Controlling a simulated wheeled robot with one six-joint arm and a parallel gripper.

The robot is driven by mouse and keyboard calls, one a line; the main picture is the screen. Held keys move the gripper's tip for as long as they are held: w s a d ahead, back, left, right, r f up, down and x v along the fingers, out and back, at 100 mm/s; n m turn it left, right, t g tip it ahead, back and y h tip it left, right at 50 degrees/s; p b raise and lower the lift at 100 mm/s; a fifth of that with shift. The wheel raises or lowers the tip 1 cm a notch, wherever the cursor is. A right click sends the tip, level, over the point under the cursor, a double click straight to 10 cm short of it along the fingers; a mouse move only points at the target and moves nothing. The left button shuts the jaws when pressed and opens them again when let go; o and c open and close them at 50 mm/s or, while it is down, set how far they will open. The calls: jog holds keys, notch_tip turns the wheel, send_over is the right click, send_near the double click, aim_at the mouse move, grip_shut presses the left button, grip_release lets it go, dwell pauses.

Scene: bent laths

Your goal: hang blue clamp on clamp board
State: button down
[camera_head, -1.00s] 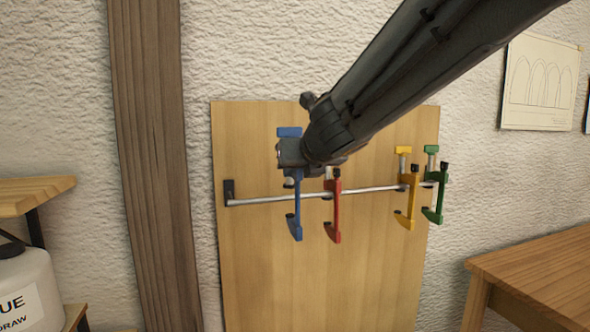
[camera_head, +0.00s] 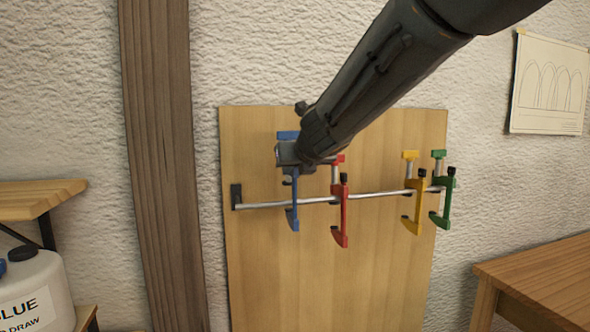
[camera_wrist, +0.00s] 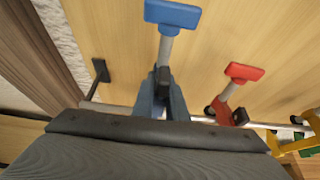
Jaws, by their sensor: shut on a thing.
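The blue clamp (camera_head: 292,213) is upright at the left part of the metal rail (camera_head: 262,205) on the wooden clamp board (camera_head: 285,280). My gripper (camera_head: 287,153) is shut on its upper part, just below the blue top pad. In the wrist view the blue clamp (camera_wrist: 171,14) stands ahead of the gripper, whose fingers are mostly hidden by a dark housing. The clamp's lower hook overlaps the rail in the head view. I cannot tell whether the rail bears it. My arm hides part of the board.
A red clamp (camera_head: 341,215) hangs close to the right of the blue one. Yellow (camera_head: 413,205) and green (camera_head: 443,200) clamps hang near the rail's right end. Bare rail lies between red and yellow. A wooden table (camera_head: 540,270) stands at right, a shelf (camera_head: 35,200) at left.

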aim_at(292, 201)
jog(key=shift+f+b, duration=2.9)
jog(key=shift+b, duration=0.05)
